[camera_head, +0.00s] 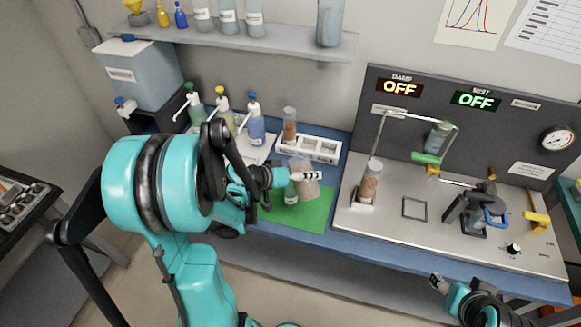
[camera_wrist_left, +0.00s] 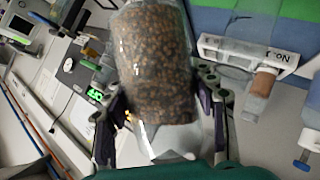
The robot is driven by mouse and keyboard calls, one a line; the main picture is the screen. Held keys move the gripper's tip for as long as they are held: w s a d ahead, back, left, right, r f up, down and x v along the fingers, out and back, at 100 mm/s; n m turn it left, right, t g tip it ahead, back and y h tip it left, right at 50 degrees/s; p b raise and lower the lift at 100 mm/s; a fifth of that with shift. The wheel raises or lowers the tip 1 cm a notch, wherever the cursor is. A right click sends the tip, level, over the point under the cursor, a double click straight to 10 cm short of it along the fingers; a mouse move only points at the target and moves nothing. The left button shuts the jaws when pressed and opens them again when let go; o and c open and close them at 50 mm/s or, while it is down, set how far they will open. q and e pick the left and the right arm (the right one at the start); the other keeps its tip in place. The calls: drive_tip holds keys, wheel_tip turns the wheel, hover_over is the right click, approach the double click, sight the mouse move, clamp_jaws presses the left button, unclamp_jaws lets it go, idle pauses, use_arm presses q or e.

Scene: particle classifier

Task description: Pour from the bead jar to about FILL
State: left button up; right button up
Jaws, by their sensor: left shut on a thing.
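My left gripper (camera_head: 302,177) is shut on a clear jar of brown beads (camera_head: 306,188), above the green mat (camera_head: 318,207). In the left wrist view the bead jar (camera_wrist_left: 152,65) fills the middle, between the two dark fingers. A small labelled vessel (camera_head: 290,194) stands on the mat, just left of and partly behind the held jar. My left arm covers part of this area. No FILL mark can be made out. My right gripper (camera_head: 437,283) is at the bottom right, empty-looking, and its fingers are too small to read.
A white rack (camera_head: 318,149) holding a tube of brown beads (camera_head: 289,126) stands behind the mat. Pump bottles (camera_head: 250,124) stand back left. To the right, a steel panel (camera_head: 390,222) carries another bead tube (camera_head: 369,183), a wire frame and a clamp. Two displays read OFF.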

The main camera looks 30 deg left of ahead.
use_arm(q)
drive_tip(key=shift+a+f+n+g+h+b, duration=0.1)
drive_tip(key=shift+f+n+g+h+b, duration=0.35)
drive_tip(key=shift+f, duration=0.6)
drive_tip(key=shift+f+n+h, duration=0.25)
drive_tip(key=shift+n+h, duration=0.2)
idle(1.2)
drive_tip(key=shift+r+n+g+h+p, duration=0.55)
drive_tip(key=shift+r+n+h+p, duration=0.3)
drive_tip(key=shift+r+n+h, duration=0.15)
idle(2.3)
drive_tip(key=shift+w+a+r+n+h, duration=0.2)
drive_tip(key=shift+a+r+n+h, duration=0.05)
drive_tip(key=shift+r+n+h, duration=0.15)
idle(1.6)
